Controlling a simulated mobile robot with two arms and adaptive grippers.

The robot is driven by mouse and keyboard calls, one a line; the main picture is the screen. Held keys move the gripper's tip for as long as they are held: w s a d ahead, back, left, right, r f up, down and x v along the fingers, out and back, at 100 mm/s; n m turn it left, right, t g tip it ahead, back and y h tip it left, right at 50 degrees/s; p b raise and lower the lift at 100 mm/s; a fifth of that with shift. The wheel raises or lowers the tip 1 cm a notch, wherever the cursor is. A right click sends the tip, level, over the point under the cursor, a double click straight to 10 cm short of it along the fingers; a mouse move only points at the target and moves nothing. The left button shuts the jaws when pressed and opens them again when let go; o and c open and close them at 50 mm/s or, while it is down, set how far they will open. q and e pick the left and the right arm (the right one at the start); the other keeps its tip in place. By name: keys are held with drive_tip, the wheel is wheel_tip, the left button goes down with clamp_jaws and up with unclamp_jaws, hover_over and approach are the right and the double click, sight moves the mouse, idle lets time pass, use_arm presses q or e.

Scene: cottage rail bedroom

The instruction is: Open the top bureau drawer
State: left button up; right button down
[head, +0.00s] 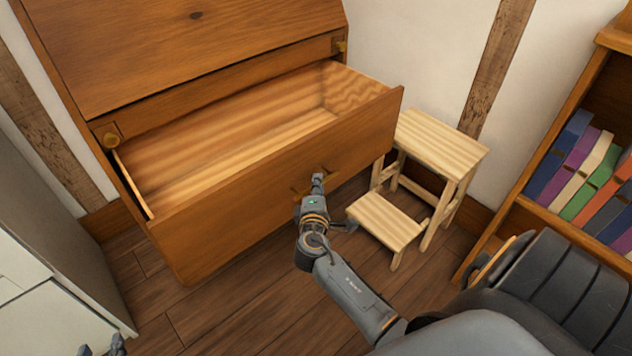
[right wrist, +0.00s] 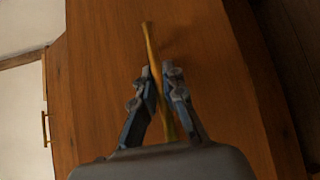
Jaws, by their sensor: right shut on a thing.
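The wooden bureau (head: 185,50) stands at the upper left in the head view. Its top drawer (head: 240,205) is pulled well out, and its inside is empty where I can see it. My right gripper (head: 318,185) is at the drawer's front, shut on the brass handle (head: 298,190). In the right wrist view the handle (right wrist: 151,48) runs between the two fingers of the right gripper (right wrist: 160,80), against the wooden front. My left gripper (head: 102,348) shows only as fingertips at the bottom left edge of the head view. Its opening is unclear.
A pale wooden step stool (head: 440,145) stands right of the drawer, close to its right end. A bookshelf (head: 545,215) with several coloured books is at the right. A whitish cabinet (head: 50,290) is at the left. Floor (head: 230,300) in front of the bureau is clear.

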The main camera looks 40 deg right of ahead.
drive_tip(key=shift+s, duration=0.15)
drive_tip(key=c, duration=1.4)
unclamp_jaws()
drive_tip(key=v, duration=1.2)
